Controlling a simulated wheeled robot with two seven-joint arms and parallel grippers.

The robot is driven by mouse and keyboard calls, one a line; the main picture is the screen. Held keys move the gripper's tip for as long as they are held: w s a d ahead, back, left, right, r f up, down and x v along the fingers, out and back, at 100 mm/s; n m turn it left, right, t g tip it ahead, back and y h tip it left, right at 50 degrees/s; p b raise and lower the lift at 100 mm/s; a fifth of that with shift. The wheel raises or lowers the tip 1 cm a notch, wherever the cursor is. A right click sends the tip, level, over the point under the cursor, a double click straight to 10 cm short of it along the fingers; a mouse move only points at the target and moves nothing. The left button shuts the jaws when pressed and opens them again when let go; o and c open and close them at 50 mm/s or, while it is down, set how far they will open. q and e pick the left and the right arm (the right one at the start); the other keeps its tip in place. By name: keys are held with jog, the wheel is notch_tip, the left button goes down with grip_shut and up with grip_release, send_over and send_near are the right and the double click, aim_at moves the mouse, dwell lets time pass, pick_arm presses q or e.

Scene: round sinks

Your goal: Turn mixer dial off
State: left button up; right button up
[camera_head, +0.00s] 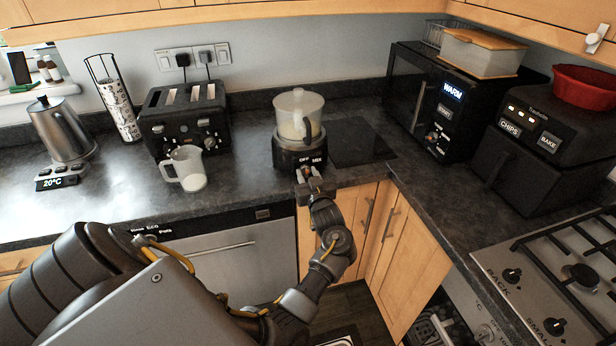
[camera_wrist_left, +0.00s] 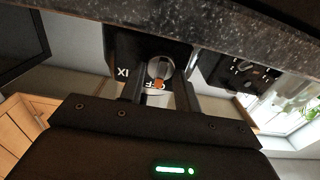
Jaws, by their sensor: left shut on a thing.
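The grey round dial (camera_wrist_left: 160,69) shows in the wrist view, where the picture is upside down. The dial's orange mark is close to the word OFF. My left gripper (camera_head: 311,182) reaches the front of the base, and its fingers (camera_wrist_left: 163,88) are shut on the dial, one on each side. In the head view the gripper partly hides the dial. My right gripper is not in view.
A measuring jug (camera_head: 187,168) and a black toaster (camera_head: 184,118) stand left of the mixer. A dark flat board (camera_head: 360,143) lies to its right, before the microwave (camera_head: 437,105). The counter's front edge runs close to my gripper.

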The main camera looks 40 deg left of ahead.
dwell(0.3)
pick_arm(q)
jog(key=o, duration=0.7)
jog(key=shift+c, duration=0.2)
